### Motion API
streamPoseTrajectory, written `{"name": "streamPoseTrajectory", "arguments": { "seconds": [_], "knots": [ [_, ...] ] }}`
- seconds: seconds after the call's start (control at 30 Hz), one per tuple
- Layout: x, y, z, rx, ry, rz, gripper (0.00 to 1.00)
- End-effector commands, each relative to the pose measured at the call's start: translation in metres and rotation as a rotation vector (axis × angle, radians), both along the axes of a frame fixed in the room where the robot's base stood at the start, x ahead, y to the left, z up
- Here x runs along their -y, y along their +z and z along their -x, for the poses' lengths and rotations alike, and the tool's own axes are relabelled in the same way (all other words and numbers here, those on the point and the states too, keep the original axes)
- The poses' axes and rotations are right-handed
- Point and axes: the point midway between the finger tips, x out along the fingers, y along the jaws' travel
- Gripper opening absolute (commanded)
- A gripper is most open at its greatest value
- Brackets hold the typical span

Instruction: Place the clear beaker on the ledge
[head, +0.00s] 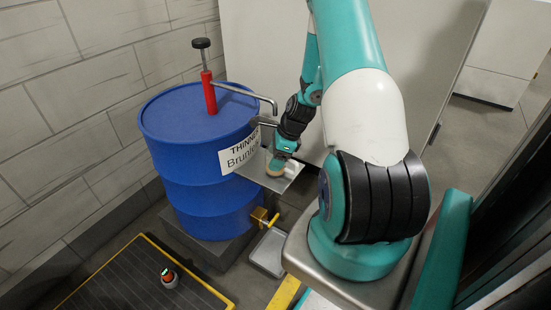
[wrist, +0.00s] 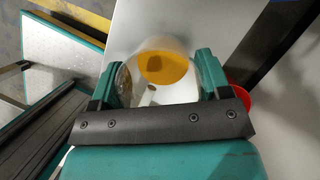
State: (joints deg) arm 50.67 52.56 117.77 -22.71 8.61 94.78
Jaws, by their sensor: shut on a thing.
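The clear beaker (wrist: 165,65) holds a yellow-orange liquid and sits between the two green fingers of my gripper (wrist: 158,80) in the wrist view. The gripper is shut on it. In the head view my gripper (head: 280,164) is over the metal ledge (head: 282,184) at the right side of the blue drum. The beaker is small there and mostly hidden by the gripper; I cannot tell whether it touches the ledge.
The blue drum (head: 195,165) carries a red hand pump (head: 209,92) and a spout reaching toward the ledge. A brass tap (head: 264,217) sits low on the drum above a grey tray (head: 268,252). A red round thing (wrist: 238,98) shows beside the gripper.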

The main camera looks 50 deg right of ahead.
Motion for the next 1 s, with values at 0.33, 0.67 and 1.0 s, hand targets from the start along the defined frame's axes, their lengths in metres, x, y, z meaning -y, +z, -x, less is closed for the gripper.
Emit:
{"name": "streamPoseTrajectory", "arguments": {
  "seconds": [0.33,0.67,1.0],
  "knots": [
    [0.000,-0.004,0.000,0.001,0.000,0.002,0.47],
    [0.000,-0.005,0.000,0.002,0.000,0.002,0.96],
    [0.001,0.021,0.000,0.002,0.006,0.003,0.96]
  ]
}}
